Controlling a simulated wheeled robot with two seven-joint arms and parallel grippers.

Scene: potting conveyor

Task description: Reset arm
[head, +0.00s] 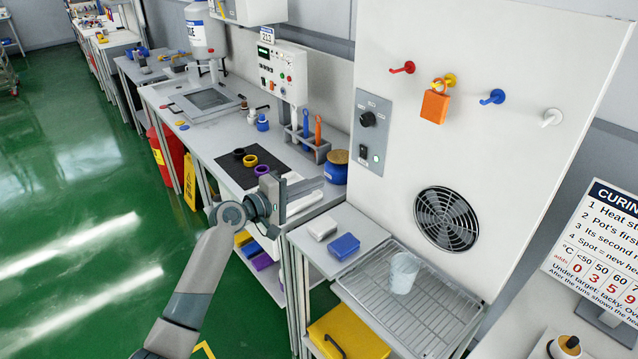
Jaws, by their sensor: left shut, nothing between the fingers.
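My left arm comes in from the lower left of the head view. Its gripper (312,190) is shut and empty, held in the air in front of the long grey bench (215,137). Its fingers point right, and the gripper hides part of the bench's near end. My right gripper is not in view.
A wire rack tray (366,289) holds a translucent cup (403,272) before the white fan panel. A blue block (343,246) and a white block (322,228) lie left of it. A black mat (237,169) carries coloured rings. An orange tag (435,106) hangs from the yellow hook.

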